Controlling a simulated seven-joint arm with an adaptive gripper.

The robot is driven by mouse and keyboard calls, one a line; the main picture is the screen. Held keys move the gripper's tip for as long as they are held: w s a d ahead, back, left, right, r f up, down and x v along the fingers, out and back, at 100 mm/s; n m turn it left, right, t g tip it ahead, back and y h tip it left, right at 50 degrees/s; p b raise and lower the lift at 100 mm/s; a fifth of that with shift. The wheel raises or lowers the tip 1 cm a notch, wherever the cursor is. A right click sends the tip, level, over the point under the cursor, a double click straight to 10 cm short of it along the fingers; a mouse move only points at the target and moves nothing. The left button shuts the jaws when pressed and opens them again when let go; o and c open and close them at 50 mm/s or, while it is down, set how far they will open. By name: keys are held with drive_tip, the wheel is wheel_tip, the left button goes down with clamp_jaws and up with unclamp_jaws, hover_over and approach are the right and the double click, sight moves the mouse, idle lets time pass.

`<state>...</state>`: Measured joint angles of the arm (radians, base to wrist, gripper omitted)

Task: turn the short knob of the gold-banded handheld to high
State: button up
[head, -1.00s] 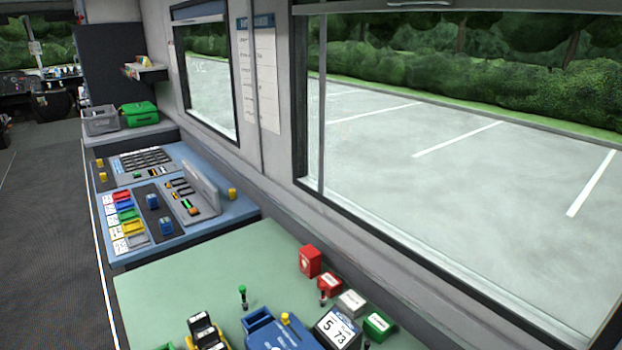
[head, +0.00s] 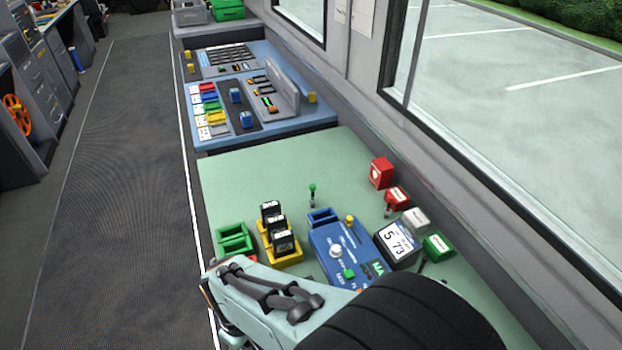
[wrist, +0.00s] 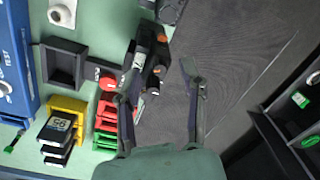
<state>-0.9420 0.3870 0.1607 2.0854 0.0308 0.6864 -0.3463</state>
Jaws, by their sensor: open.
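In the head view my arm hides the near part of the desk.
A blue tester box (head: 330,245) stands right of the racks, with a green rack (head: 235,238) to their left. A red rack (wrist: 106,106) and an empty black tray (wrist: 65,66) show in the wrist view. The far left of the desk (head: 250,175) is clear.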

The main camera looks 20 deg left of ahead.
drive_tip(key=shift+f, duration=0.3)
clamp_jaws()
drive_tip(key=m, duration=0.7)
drive_tip(key=shift+m, duration=0.3)
drive_tip(key=m, duration=0.6)
drive_tip(key=shift+m, duration=0.4)
